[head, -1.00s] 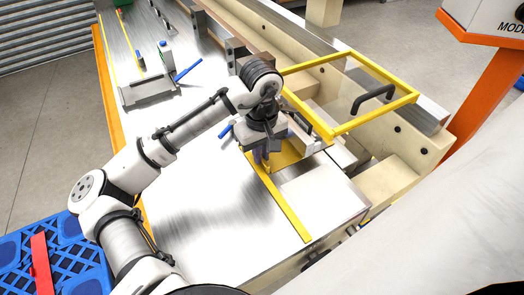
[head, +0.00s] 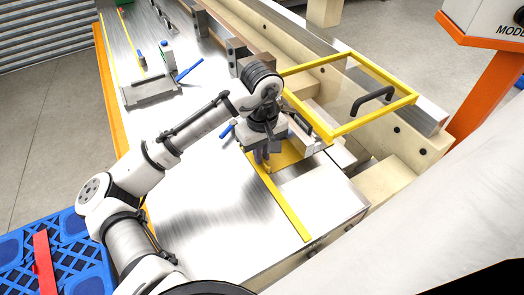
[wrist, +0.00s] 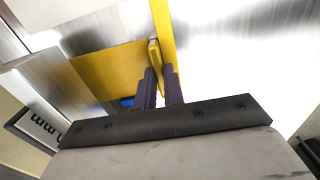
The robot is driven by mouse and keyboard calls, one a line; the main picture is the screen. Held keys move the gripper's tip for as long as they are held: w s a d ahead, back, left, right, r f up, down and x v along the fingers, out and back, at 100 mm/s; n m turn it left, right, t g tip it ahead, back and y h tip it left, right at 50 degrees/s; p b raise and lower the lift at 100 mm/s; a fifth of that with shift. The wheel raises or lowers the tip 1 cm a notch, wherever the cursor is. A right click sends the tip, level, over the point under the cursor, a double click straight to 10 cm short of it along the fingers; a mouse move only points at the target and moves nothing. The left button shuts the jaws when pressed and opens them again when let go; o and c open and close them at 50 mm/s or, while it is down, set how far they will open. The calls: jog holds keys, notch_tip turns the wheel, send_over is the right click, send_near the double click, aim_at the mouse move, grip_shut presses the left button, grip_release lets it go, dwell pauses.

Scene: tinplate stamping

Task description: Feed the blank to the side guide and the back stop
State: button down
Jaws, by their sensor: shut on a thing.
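A flat yellow plate, which I take to be the blank (head: 288,154), lies on the shiny metal bed (head: 215,205). In the wrist view the yellow plate (wrist: 105,72) has a small raised yellow tab at its edge. My gripper (head: 262,158) is over the plate's left edge, and its dark fingers (wrist: 160,75) are shut on that tab.
A yellow strip (head: 285,212) runs along the bed past the fingers. A yellow frame with a black handle (head: 372,98) stands right of the gripper. A grey fixture (head: 150,91) with a blue lever sits farther up the bed. The near left bed is clear.

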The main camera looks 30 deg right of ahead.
dwell(0.3)
jog(key=c, duration=1.4)
grip_release()
jog(key=shift+c, duration=0.2)
notch_tip(320, 180, up, 14)
jog(key=b, duration=0.1)
jog(key=shift+f, duration=0.15)
